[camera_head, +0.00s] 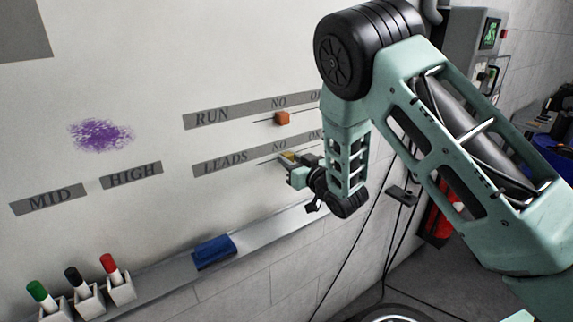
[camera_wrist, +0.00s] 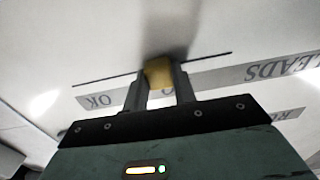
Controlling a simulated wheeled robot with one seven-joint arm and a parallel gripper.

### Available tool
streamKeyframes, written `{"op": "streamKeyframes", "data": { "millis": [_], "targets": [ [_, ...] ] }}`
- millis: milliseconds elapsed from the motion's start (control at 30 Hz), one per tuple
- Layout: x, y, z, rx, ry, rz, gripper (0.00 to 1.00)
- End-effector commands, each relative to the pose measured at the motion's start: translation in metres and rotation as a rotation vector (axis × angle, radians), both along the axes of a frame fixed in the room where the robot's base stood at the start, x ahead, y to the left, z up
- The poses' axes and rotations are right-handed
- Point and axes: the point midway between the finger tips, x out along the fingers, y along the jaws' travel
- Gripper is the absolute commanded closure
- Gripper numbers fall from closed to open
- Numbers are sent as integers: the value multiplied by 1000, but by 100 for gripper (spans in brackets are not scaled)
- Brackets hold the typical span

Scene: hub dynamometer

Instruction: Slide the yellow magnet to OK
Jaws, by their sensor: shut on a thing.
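The yellow magnet (camera_wrist: 158,73) sits on the whiteboard between the two fingers of my gripper (camera_wrist: 158,88), which is shut on it. In the wrist view it lies on the thin dark slot line of the LEADS row and covers part of the NO label. The OK label (camera_wrist: 98,101) is to its left in that view, apart from it. In the head view the magnet (camera_head: 288,155) shows only partly, at my gripper (camera_head: 287,166), below the NO of the LEADS strip (camera_head: 226,162). My arm partly hides the OK end there.
An orange magnet (camera_head: 282,118) is on the RUN row above. Below, the tray (camera_head: 160,276) holds a blue eraser (camera_head: 214,252) and green, black and red markers (camera_head: 109,264) in holders. A purple scribble (camera_head: 100,134) marks the board. A grey machine (camera_head: 473,50) stands at right.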

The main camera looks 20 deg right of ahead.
Motion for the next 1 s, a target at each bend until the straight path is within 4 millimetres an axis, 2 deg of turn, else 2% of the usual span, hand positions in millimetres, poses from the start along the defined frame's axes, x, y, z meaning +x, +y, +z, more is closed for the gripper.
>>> {"op": "streamKeyframes", "data": {
  "millis": [33,200,367,500,800,833,900,1000],
  "targets": [
    [6,-17,-4,0,-7,-10,100],
    [21,-64,-5,0,-10,-11,100],
    [31,-96,-3,0,-9,-8,100],
    [35,-107,0,0,-6,-4,100],
    [35,-110,2,-2,-5,-6,100],
    [35,-110,2,-2,-5,-7,68],
    [35,-110,2,-2,-5,-7,51],
    [35,-109,2,-2,-5,-6,51]
  ]
}}
